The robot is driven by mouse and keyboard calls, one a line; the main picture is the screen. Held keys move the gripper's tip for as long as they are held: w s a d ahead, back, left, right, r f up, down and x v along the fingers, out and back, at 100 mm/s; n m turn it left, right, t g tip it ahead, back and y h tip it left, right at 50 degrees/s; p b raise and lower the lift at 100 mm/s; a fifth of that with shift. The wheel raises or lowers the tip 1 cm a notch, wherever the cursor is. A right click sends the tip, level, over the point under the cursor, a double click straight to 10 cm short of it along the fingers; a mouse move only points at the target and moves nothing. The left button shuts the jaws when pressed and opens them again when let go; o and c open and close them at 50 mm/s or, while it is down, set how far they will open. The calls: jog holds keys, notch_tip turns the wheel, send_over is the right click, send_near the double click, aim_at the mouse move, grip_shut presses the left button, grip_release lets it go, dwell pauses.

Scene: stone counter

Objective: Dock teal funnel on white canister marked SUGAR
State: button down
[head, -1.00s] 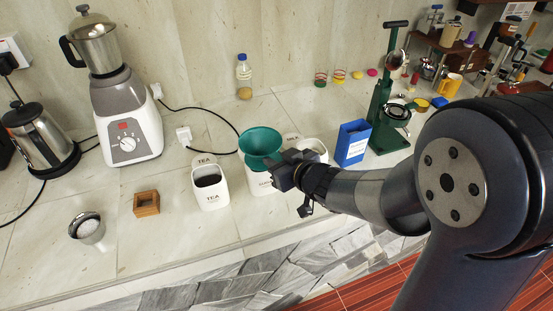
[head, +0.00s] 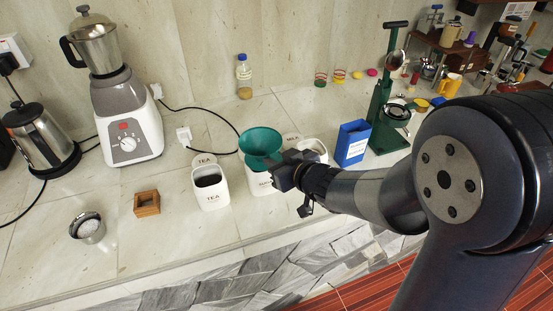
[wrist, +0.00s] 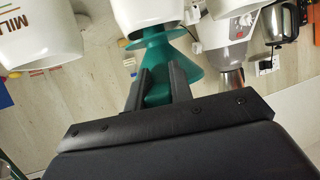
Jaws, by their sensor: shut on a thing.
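The teal funnel (head: 261,143) is upright over the white SUGAR canister (head: 263,184), with its wide mouth up. My gripper (head: 277,176) is shut on the funnel from the right, in front of the canister's upper right part, and covers part of its lettering. In the wrist view, the funnel (wrist: 174,62) shows between the fingers of my gripper (wrist: 160,85), with the white canister (wrist: 150,14) right beyond it. The canister's opening is hidden by the funnel, so I cannot tell whether the funnel rests on the rim or hovers just above it.
The open TEA canister (head: 210,190) stands close on the left. The MILK canister (head: 313,149) stands close on the right, partly behind my gripper. A blue box (head: 352,144) and a green press stand farther right. A wooden box (head: 146,203) and metal cup (head: 88,227) are left.

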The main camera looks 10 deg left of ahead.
jog(key=shift+f+b, duration=0.55)
jog(key=shift+f, duration=0.05)
jog(key=c, duration=1.5)
grip_release()
jog(key=shift+c, duration=0.2)
jog(key=p+v, duration=0.5)
jog(key=v, duration=0.6)
jog(key=shift+p, duration=0.3)
